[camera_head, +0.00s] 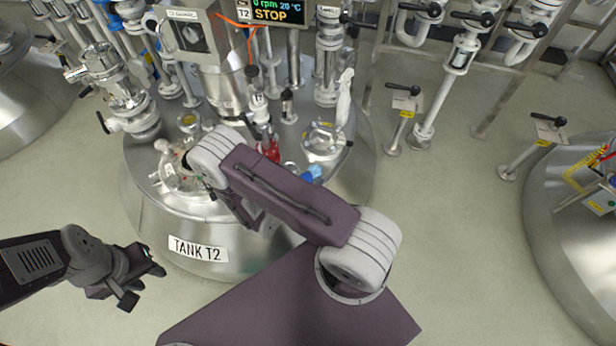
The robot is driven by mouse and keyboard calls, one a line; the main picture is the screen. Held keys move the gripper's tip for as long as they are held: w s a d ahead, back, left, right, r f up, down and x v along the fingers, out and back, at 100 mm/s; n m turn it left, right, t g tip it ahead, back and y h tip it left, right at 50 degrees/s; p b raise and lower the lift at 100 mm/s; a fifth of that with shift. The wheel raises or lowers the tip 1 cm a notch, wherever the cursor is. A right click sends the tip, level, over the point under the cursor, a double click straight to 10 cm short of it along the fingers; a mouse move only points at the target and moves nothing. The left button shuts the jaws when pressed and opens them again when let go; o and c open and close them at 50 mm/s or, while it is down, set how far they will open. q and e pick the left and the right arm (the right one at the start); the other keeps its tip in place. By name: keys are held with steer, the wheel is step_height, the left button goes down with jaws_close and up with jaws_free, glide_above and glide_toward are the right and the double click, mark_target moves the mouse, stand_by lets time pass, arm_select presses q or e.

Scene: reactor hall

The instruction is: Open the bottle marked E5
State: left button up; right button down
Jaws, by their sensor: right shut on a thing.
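My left gripper (142,285) is open and empty at the lower left, in front of the tank marked TANK T2 (285,250). My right arm reaches over the tank top and folds back under itself. The body of my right gripper (244,212) shows partly below the purple arm link. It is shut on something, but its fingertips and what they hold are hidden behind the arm. I cannot make out a bottle marked E5. A small blue thing (313,173) shows just above the arm link, and a red thing (269,150) stands behind it; I read no label on either.
The tank lid carries a round glass port (182,166), a metal hatch (323,143), valves and pipes. A display (273,11) reading STOP hangs above. Another tank (560,225) stands at the right edge.

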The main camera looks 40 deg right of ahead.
steer(key=c, duration=1.9)
jaws_free()
jaws_close()
